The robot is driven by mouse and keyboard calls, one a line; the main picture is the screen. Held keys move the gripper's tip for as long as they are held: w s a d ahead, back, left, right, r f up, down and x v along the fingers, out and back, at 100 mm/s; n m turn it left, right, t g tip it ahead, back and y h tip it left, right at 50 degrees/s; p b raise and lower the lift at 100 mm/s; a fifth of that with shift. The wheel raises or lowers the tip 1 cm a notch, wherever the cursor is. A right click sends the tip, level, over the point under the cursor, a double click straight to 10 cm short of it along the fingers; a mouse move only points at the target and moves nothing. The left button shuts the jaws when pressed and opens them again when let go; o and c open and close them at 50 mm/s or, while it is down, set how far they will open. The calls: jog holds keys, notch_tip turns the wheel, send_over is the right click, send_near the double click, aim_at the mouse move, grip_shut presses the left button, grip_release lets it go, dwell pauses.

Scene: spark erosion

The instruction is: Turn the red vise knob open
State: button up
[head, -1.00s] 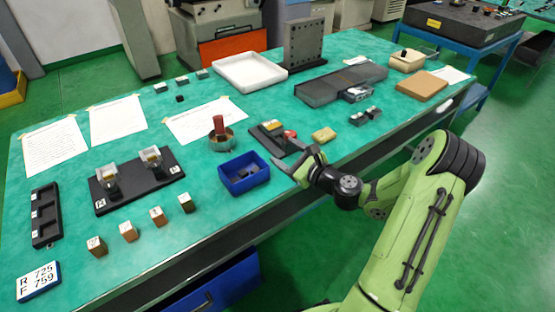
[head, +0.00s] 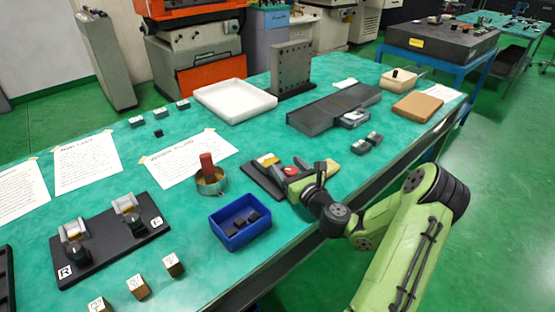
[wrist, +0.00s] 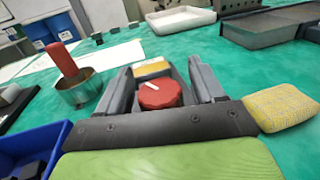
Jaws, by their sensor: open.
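The red vise knob (head: 291,171) sits on the dark vise (head: 259,175) near the front edge of the bench. In the wrist view the round red knob (wrist: 160,95) has a pale mark on top and appears between my two grey fingers. A yellow-orange block (wrist: 152,67) lies in the vise behind the knob. My gripper (wrist: 165,85) is open, one finger to each side of the knob in the picture. I cannot tell whether either finger touches it. In the head view my gripper (head: 302,178) is at the knob's right and partly hides the vise.
A blue bin (head: 241,222) with dark pieces stands left of the vise, beside a metal cup (head: 211,184) with a red-brown handle. A yellow sponge (wrist: 280,107) lies close on the right. Farther back are a white tray (head: 235,102) and an upright drilled plate (head: 292,70).

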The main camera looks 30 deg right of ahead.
jog(key=shift+w+r, duration=0.1)
jog(key=shift+w, duration=0.05)
jog(key=shift+c, duration=0.3)
jog(key=c, duration=0.9)
